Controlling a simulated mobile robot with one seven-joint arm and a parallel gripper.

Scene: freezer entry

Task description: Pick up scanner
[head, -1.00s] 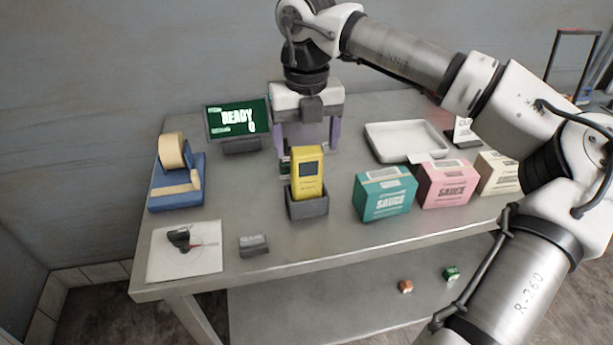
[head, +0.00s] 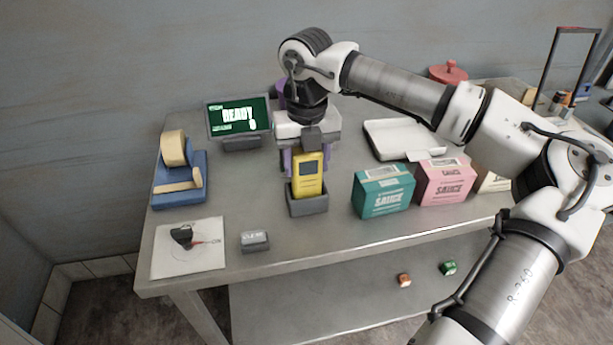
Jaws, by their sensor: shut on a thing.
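The scanner (head: 308,178), a yellow handheld device with a dark screen, stands upright in a grey cradle (head: 308,205) near the middle of the table. My gripper (head: 306,163) comes down from above and behind it. Its purple fingers show on both sides of the scanner's upper part, and it is shut on the scanner. The scanner's lower end is hidden inside the cradle. The fingertips are partly hidden behind the scanner.
Three sauce boxes, teal (head: 383,192), pink (head: 444,183) and cream (head: 491,177), stand to the right. A white tray (head: 402,140) lies behind them. At left are a tape dispenser (head: 180,180), a "READY" screen (head: 239,117), a white mat (head: 190,262) and a small grey block (head: 255,242).

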